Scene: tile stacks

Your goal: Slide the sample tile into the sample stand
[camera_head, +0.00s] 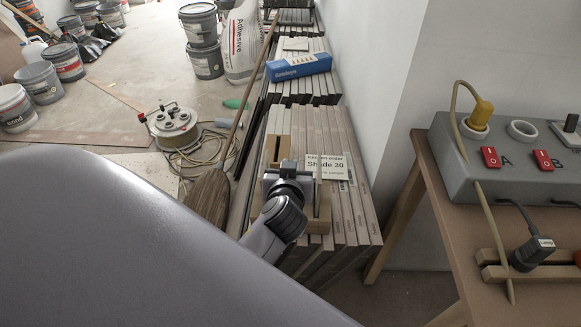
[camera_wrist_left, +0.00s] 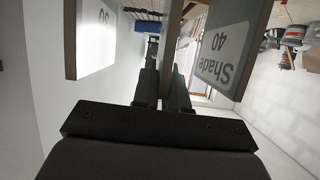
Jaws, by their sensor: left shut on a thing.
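My left gripper (camera_head: 303,190) is over the near end of the row of upright tiles. It is shut on a thin piece, seen nearly edge-on (camera_head: 318,185), which I take for the sample tile. A pale wooden stand (camera_head: 320,222) shows just below it, partly hidden by the gripper. A card reading "Shade 30" (camera_head: 327,167) stands right beside the gripper. In the left wrist view, the gripper fingers (camera_wrist_left: 166,70) point away between a "Shade 40" panel (camera_wrist_left: 218,50) and a "30" panel (camera_wrist_left: 93,35). I cannot tell whether the tile touches the stand. My right gripper is out of view.
Tiles (camera_head: 352,205) stand in a row along the wall, with a blue box (camera_head: 299,66) farther back. A bench (camera_head: 525,295) with a grey socket box (camera_head: 455,160) is at right. A cable reel (camera_head: 174,125) lies on the floor.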

